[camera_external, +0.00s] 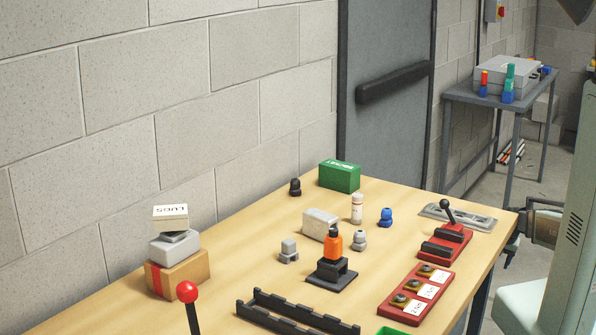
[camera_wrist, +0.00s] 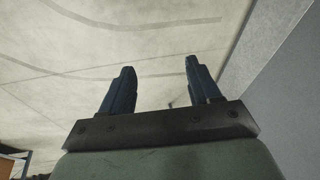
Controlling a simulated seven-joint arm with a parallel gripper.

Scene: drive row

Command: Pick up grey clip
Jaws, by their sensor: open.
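Two small grey pieces on the wooden table could be the grey clip, and I cannot tell which. One is a blocky grey piece with a raised top (camera_external: 289,251), left of the orange-topped stand. The other is a rounded grey piece (camera_external: 359,240), right of it. Both stand apart from my gripper. In the wrist view my gripper (camera_wrist: 159,66) is open, with two dark blue fingers spread and nothing between them. It faces a bare pale surface, and no table object shows there. In the external view my arm is at the right edge, beyond the table.
Near the grey pieces are a pale grey block (camera_external: 318,224), an orange-topped black stand (camera_external: 332,270), a white bottle (camera_external: 357,207) and a blue piece (camera_external: 385,217). A green box (camera_external: 339,176) stands behind. Red fixtures (camera_external: 418,292) lie right; stacked boxes (camera_external: 178,272) stand left.

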